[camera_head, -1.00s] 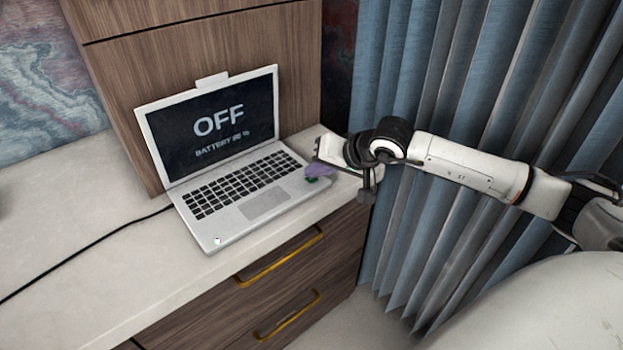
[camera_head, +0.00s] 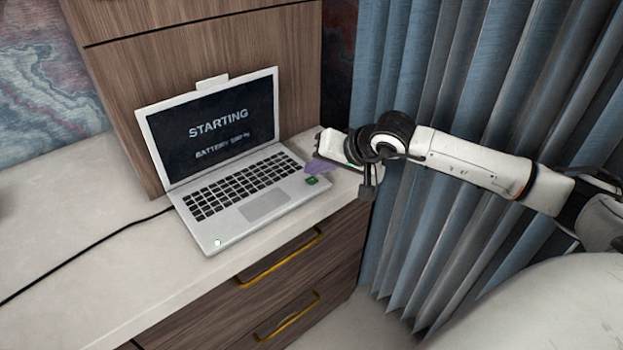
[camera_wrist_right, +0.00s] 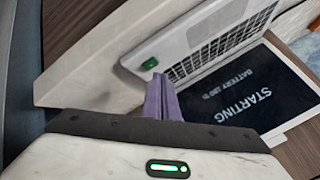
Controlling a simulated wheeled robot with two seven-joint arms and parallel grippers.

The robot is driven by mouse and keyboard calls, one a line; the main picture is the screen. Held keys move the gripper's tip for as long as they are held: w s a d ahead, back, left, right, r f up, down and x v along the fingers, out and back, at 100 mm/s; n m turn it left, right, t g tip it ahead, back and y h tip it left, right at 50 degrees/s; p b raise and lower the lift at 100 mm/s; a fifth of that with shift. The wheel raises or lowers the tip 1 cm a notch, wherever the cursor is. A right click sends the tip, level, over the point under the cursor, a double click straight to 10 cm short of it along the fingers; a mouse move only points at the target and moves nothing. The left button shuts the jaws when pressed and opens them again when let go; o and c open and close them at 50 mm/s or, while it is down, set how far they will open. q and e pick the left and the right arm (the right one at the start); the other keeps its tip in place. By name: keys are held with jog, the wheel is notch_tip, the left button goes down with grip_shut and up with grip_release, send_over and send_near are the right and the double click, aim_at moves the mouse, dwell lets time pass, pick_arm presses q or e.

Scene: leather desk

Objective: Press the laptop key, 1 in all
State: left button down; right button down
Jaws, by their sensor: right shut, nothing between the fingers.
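An open white laptop (camera_head: 215,246) stands on the desk, and its dark screen (camera_head: 222,128) reads STARTING with a battery line under it. A green key (camera_head: 312,181) sits at the right front part of its base; it also shows in the right wrist view (camera_wrist_right: 150,63). A small light shows at the base's front left corner. My right gripper (camera_head: 309,168), with purple fingers, is shut and empty just beside the green key. In the right wrist view the closed fingertips (camera_wrist_right: 158,77) are just short of the key and appear apart from it. My left gripper is not in view.
The pale desk top (camera_head: 80,240) is clear left of the laptop except for a black cable (camera_head: 90,240). A wooden panel (camera_head: 200,45) rises behind the laptop. Drawers with gold handles (camera_head: 280,260) are below, and blue curtains (camera_head: 450,90) hang at the right.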

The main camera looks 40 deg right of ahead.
aim_at(316, 184)
notch_tip(316, 184, up, 5)
jog(key=shift+p, duration=1.2)
